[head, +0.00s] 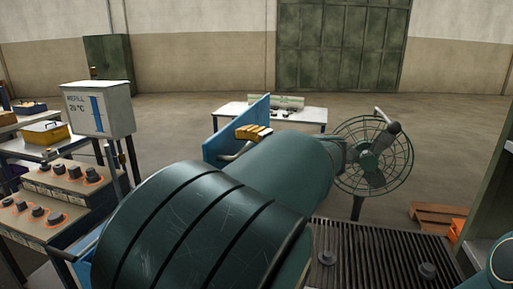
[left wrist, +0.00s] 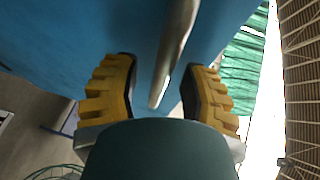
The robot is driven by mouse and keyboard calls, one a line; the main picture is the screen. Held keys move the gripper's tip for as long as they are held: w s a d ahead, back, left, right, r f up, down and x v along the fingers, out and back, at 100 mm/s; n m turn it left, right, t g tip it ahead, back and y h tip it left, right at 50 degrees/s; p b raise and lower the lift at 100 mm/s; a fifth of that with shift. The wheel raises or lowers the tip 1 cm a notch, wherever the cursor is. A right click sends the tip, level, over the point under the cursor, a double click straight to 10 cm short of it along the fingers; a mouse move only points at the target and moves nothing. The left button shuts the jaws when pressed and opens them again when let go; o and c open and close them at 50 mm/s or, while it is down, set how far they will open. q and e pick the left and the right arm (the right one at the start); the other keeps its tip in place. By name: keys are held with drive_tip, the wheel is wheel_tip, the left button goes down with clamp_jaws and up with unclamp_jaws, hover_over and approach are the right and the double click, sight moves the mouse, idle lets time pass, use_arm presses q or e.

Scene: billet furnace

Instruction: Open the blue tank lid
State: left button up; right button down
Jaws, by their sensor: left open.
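The blue tank lid (head: 240,118) stands up steeply in the middle of the head view, beyond my left arm. Its blue face (left wrist: 65,45) fills the upper left wrist view. A metal bar handle (left wrist: 176,45) shows in front of that face. My left gripper (head: 253,132), with yellow ridged fingers, is beside the lid at its handle. In the left wrist view, the gripper (left wrist: 157,70) is open, with the bar's end between its fingers and gaps on both sides. My arm hides most of the tank. My right gripper is out of view.
A control panel with knobs (head: 48,205) and a grey refill box (head: 100,108) stand at left. A white table (head: 300,116) is behind the lid. A green caged fan (head: 372,158) stands right of my arm. A dark ribbed surface (head: 385,262) lies front right.

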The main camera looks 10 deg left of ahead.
use_arm(q)
clamp_jaws()
drive_tip(key=a+n+g+h, duration=0.1)
drive_tip(key=a+h, duration=0.2)
drive_tip(key=a, duration=1.1)
drive_tip(key=shift+w+f, duration=0.25)
drive_tip(key=shift+f, duration=0.15)
drive_tip(key=shift+c, duration=0.3)
unclamp_jaws()
drive_tip(key=shift+d+r, duration=0.1)
